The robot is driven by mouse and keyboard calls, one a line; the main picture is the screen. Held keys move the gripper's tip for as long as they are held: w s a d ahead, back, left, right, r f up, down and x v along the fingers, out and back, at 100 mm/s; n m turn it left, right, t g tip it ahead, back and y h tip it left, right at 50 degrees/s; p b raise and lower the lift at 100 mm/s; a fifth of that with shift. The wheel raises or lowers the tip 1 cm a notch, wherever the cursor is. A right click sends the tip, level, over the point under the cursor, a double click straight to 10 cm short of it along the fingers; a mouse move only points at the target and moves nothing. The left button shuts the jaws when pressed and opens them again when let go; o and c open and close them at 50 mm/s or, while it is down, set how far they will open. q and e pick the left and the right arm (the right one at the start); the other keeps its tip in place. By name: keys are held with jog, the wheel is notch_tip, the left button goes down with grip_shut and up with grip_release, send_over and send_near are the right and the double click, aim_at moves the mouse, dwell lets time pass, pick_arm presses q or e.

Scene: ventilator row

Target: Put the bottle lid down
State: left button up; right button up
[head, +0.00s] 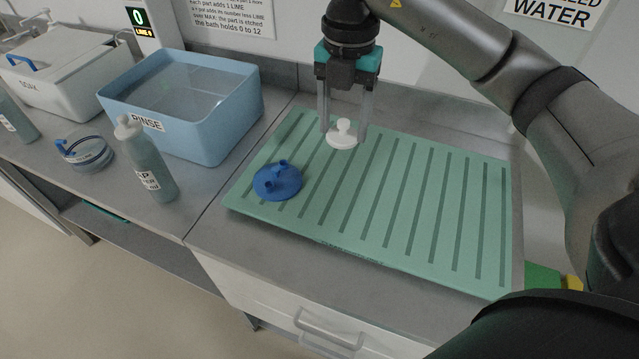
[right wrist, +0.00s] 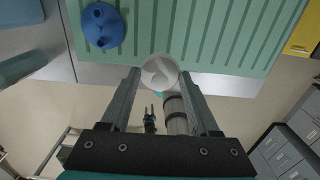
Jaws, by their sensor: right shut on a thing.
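In the right wrist view the lid (right wrist: 160,72) shows as a pale disc between the fingertips (right wrist: 165,76). I cannot make out my left gripper in the head view.
A blue ported disc (head: 278,182) lies on the mat's left part. Left of the mat stand the blue rinse tub (head: 215,125), a grey bottle with a white cap (head: 150,170), a clear blue-rimmed item (head: 85,152) and a white soak tub (head: 50,75). The mat's middle and right are clear.

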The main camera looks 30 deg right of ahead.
jog(key=shift+w, duration=0.1)
notch_tip(320, 180, down, 8)
jog(key=b, duration=0.1)
send_over(337, 210)
notch_tip(337, 210, down, 7)
jog(key=shift+r, duration=0.15)
jog(key=shift+f, duration=0.5)
notch_tip(337, 210, down, 3)
jog(key=shift+f+b, duration=0.2)
jog(key=shift+b, duration=0.1)
jog(key=shift+f, duration=0.3)
pick_arm(q)
jog(key=shift+s+f, duration=0.7)
jog(key=shift+f, duration=0.15)
